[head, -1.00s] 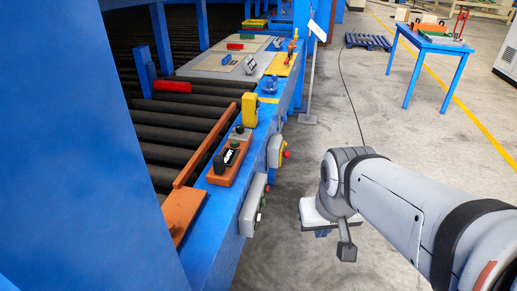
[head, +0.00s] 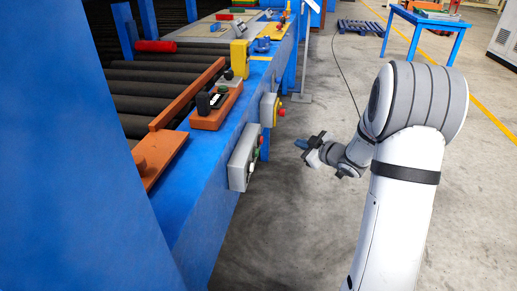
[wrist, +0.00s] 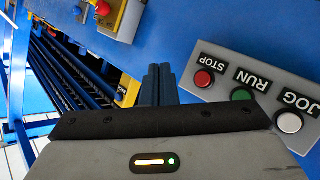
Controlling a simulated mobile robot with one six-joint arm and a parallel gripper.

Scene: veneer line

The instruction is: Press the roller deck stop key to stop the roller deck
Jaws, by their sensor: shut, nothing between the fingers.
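The grey control box (wrist: 255,95) carries a red key labelled STOP (wrist: 203,78), a green key labelled RUN (wrist: 240,96) and a white key labelled JOG (wrist: 289,122). In the head view the box (head: 241,158) hangs on the side of the blue frame, its keys facing my arm. My gripper (head: 301,144) is right of the box in the head view, apart from it. In the wrist view my gripper's fingertips (wrist: 160,72) are together and empty, just left of the STOP key. I cannot tell how far they are from the box face.
A second grey box (head: 268,110) with a yellow part and a red mushroom button (head: 281,112) is farther along the blue frame (head: 205,190). An orange block with a black device (head: 212,103) lies on the ledge.

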